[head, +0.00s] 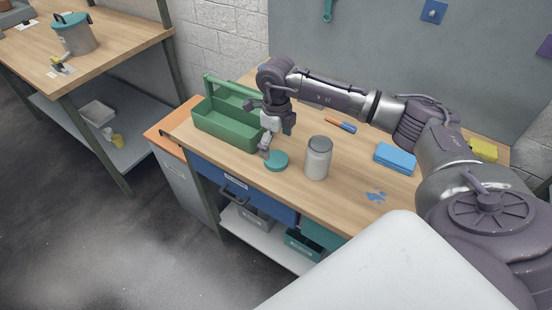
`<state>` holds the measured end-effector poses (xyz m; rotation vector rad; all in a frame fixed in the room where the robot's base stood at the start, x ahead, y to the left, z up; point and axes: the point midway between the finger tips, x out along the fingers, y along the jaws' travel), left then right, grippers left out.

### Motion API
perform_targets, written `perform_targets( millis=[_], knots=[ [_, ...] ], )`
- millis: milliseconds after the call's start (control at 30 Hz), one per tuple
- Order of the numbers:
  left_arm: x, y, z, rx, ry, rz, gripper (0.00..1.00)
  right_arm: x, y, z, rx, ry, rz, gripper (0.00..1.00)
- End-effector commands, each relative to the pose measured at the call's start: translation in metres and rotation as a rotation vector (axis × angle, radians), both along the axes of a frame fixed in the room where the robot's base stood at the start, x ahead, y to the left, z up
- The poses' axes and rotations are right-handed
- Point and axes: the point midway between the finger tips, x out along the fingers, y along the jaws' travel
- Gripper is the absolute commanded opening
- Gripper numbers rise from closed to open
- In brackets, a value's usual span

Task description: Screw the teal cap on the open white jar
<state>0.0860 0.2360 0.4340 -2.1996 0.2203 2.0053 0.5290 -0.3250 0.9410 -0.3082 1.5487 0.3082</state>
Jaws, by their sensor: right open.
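The teal cap (277,161) lies flat on the wooden workbench, left of the jar. The white jar (318,162) stands upright, with a grey band at its top and no teal cap on it. My right gripper (266,152) is open and points down at the upper left edge of the cap. Its fingers partly overlap the cap in this view; I cannot tell whether they touch it. My left gripper is not in view.
A green tool caddy (226,127) stands behind and left of the gripper. Blue cloths (395,158), a screwdriver (340,124) and blue scraps (376,197) lie on the workbench (345,192). The bench is clear just around the jar.

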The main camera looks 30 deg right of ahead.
Motion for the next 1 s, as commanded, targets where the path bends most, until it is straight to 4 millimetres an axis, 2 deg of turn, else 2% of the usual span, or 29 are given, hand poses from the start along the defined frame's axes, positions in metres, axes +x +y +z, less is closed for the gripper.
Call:
perform_targets(
  millis=[133,267,433,800,867,1000],
  knots=[
    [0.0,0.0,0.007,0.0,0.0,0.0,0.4,-0.001,0.0,-0.006,-0.001,0.004,-0.001,1.0],
    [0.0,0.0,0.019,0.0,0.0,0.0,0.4,-0.002,0.002,-0.026,0.0,0.006,-0.001,1.0],
    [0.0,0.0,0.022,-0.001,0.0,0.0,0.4,-0.001,0.002,-0.048,0.001,0.001,0.0,1.0],
    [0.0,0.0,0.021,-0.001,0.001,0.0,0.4,-0.001,0.002,-0.052,0.0,0.0,0.0,1.0],
    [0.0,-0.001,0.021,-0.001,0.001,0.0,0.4,-0.001,0.002,-0.052,0.0,0.0,0.0,0.93],
    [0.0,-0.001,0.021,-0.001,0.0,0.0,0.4,-0.001,0.001,-0.052,0.0,0.0,0.0,0.7]
  ],
)
